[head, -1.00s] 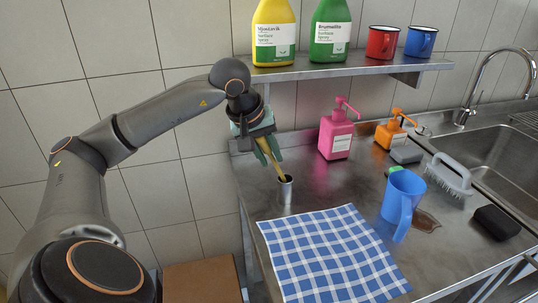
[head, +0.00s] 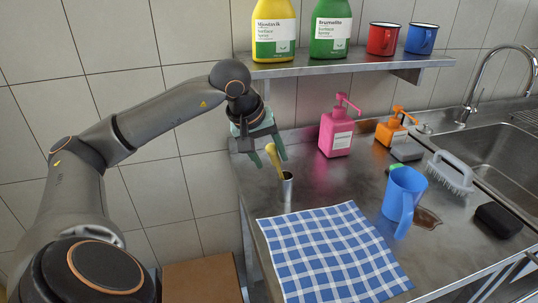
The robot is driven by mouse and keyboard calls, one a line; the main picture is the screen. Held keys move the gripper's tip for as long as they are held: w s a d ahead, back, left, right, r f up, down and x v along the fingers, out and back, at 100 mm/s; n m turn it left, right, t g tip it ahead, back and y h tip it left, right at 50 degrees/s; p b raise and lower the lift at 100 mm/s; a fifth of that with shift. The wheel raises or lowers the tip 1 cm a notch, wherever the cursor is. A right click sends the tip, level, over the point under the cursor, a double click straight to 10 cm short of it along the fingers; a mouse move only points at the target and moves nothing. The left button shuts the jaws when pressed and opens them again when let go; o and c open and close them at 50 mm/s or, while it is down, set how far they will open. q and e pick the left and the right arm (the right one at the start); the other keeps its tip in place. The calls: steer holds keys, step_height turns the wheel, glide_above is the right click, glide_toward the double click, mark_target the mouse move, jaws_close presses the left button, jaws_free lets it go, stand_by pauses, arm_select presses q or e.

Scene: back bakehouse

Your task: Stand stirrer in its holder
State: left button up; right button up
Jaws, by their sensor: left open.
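The yellow stirrer (head: 275,161) stands in the small metal cylindrical holder (head: 287,190) near the left end of the steel counter. It leans a little to the left, with its lower end hidden inside the holder. My left gripper (head: 264,158) is open around or just behind the stirrer's upper end, its greenish fingers spread apart. I see no clear grip on the stirrer. My right gripper is not in the head view.
A blue checked cloth (head: 330,252) lies in front of the holder. A blue jug (head: 398,198) stands beside a brown spill (head: 427,219). A pink pump bottle (head: 336,132) is behind, and a shelf (head: 345,68) with bottles and mugs hangs above.

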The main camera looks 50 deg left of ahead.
arm_select(q)
steer(key=shift+r, duration=0.3)
steer(key=p+v, duration=0.3)
steer(key=v, duration=0.9)
steer(key=shift+r, duration=0.3)
steer(key=shift+s, duration=0.1)
